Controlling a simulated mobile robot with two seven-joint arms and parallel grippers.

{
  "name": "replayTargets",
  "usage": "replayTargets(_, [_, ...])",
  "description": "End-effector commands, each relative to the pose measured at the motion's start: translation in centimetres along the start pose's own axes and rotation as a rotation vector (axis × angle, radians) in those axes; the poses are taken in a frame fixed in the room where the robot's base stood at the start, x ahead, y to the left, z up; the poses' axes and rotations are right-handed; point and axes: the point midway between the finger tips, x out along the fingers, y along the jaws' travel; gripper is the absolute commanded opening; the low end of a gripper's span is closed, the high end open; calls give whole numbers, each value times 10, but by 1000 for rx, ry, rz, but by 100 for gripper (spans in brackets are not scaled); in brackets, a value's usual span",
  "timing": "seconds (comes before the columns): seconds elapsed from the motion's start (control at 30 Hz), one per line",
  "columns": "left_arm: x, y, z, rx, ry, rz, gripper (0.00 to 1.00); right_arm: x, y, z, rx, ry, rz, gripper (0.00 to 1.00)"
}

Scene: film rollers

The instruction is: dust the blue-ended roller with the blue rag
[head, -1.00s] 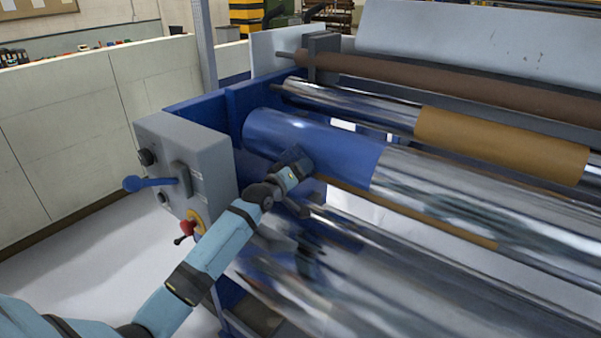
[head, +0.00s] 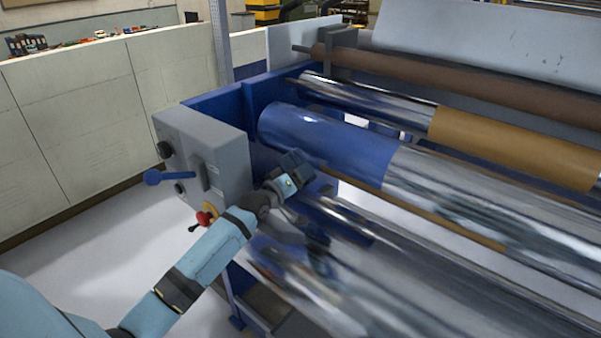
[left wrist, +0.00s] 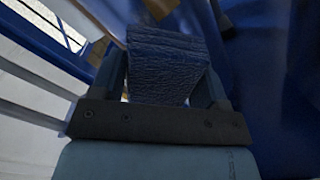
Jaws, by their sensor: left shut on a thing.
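The blue-ended roller (head: 480,192) is shiny chrome with a broad blue band (head: 335,140) at its left end. My left gripper (head: 293,174) is at the near lower side of that band. It is shut on the dark blue rag (head: 293,158), which shows as a folded, wrinkled block between the fingers in the left wrist view (left wrist: 165,62). In the head view the rag overlaps the band's lower edge; I cannot tell whether it touches. My right gripper is not in view.
A grey control box (head: 205,160) with a blue lever (head: 165,177) and a red knob (head: 203,218) stands left of my gripper. Another chrome roller (head: 400,265) lies below in front. An orange-banded roller (head: 515,147) and a brown roller (head: 450,80) lie behind.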

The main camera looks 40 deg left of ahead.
Motion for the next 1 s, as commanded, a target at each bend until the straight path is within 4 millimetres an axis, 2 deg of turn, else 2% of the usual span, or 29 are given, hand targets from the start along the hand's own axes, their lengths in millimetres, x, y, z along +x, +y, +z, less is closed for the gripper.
replayTargets(0.27, [-4,1,-1,0,-1,-1,50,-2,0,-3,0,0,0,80])
replayTargets(0.6, [-30,0,0,1,-2,-1,50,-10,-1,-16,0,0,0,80])
replayTargets(1.0, [-30,0,0,0,0,0,50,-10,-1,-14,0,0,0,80])
